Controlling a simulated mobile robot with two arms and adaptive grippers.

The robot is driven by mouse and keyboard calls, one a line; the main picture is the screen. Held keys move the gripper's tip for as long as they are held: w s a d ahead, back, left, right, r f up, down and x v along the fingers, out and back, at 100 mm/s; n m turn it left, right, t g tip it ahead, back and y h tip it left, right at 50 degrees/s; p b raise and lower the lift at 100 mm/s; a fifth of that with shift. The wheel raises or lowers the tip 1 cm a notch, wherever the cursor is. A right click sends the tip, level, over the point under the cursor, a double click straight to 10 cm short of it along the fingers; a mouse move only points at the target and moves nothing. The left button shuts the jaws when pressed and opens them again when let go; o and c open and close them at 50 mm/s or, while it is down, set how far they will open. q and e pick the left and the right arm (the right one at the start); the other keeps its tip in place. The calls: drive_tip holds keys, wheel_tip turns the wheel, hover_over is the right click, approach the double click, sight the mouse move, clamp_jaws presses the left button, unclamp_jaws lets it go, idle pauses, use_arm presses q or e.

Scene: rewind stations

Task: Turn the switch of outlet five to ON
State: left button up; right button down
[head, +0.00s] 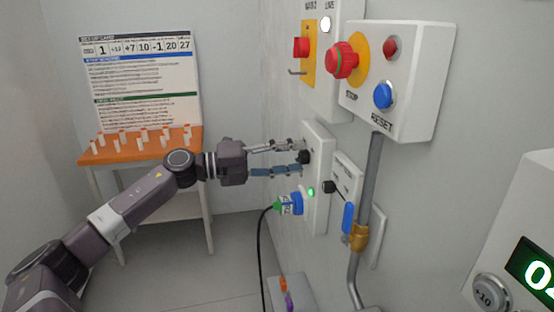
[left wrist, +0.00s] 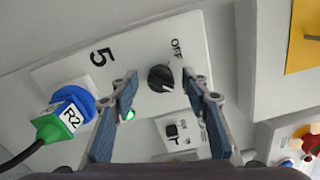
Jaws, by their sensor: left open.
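The outlet five panel (left wrist: 215,135) is a white box on the wall, marked with a black 5 (left wrist: 102,56); it also shows in the head view (head: 316,143). Its switch is a round black knob (left wrist: 160,78), with OFF printed above it in the left wrist view. I cannot tell clearly where the knob points. My left gripper (head: 300,158) is open, its fingers on either side of the knob (head: 305,157). I cannot tell whether they touch it. A small green lamp (head: 311,191) is lit on the panel. My right gripper is not in view.
A blue and green plug marked R2 (left wrist: 65,115) sits in the outlet with a black cable. A second small switch box (head: 346,178), a blue-handled valve (head: 348,218) and a box with a red STOP button (head: 342,60) are close by. An orange-topped table (head: 150,153) stands behind.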

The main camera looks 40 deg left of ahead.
use_arm(q)
drive_tip(key=v, duration=1.2)
drive_tip(key=shift+w, duration=0.1)
idle(0.4)
